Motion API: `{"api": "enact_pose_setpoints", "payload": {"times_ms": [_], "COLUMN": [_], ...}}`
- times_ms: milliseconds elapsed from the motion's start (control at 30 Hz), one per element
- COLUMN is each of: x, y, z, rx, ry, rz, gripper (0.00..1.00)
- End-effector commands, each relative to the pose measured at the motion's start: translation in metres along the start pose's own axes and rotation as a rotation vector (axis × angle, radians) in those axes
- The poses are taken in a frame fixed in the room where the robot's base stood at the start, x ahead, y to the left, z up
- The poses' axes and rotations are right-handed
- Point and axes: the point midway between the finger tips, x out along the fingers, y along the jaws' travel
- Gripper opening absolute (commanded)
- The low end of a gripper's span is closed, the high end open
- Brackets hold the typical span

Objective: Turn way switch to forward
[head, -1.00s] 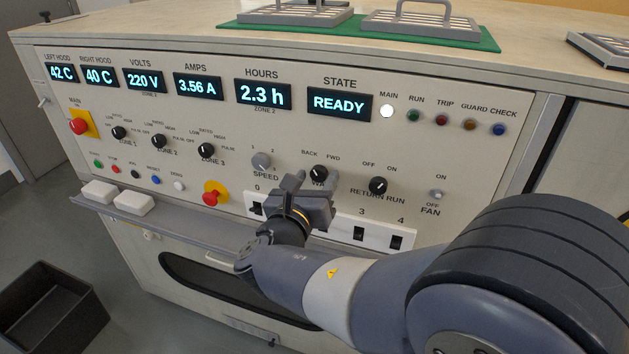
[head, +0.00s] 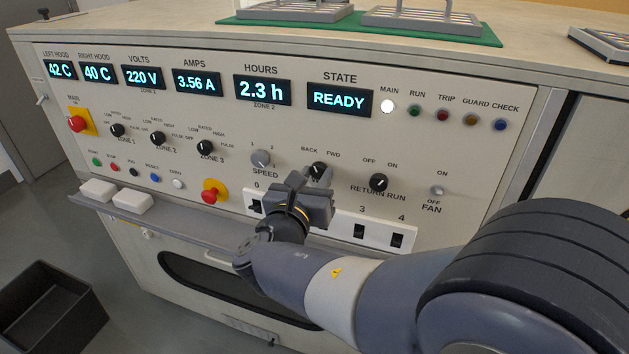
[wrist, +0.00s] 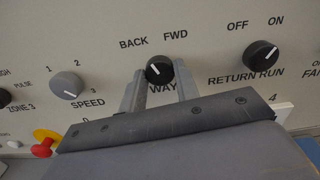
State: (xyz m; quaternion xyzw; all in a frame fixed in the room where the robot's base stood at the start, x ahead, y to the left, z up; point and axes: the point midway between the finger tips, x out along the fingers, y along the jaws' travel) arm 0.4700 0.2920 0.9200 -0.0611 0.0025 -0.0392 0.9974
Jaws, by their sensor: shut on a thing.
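The way switch is a black round knob (wrist: 159,70) between the BACK and FWD labels and above the WAY label. Its white pointer line leans up and left, toward BACK. In the head view the knob (head: 318,169) shows just above my gripper, which hides its lower part and the WAY label. My gripper (wrist: 160,82) is shut on the knob, with one grey finger at its left side and one at its right.
The speed knob (wrist: 67,85) is to the left and the return run knob (wrist: 261,55) to the right. A red stop button (head: 212,193) sits lower left. A white strip of rocker switches (head: 375,236) runs below, partly behind my gripper.

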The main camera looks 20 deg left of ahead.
Motion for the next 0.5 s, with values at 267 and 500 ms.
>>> {"api": "enact_pose_setpoints", "payload": {"times_ms": [267, 500], "x": [-0.0002, -0.0003], "y": [0.0006, 0.0006], "z": [-0.005, -0.0052], "rx": [0.228, 0.458], "ry": [-0.001, -0.002], "rz": [0.001, 0.0], "gripper": [0.07, 0.07]}}
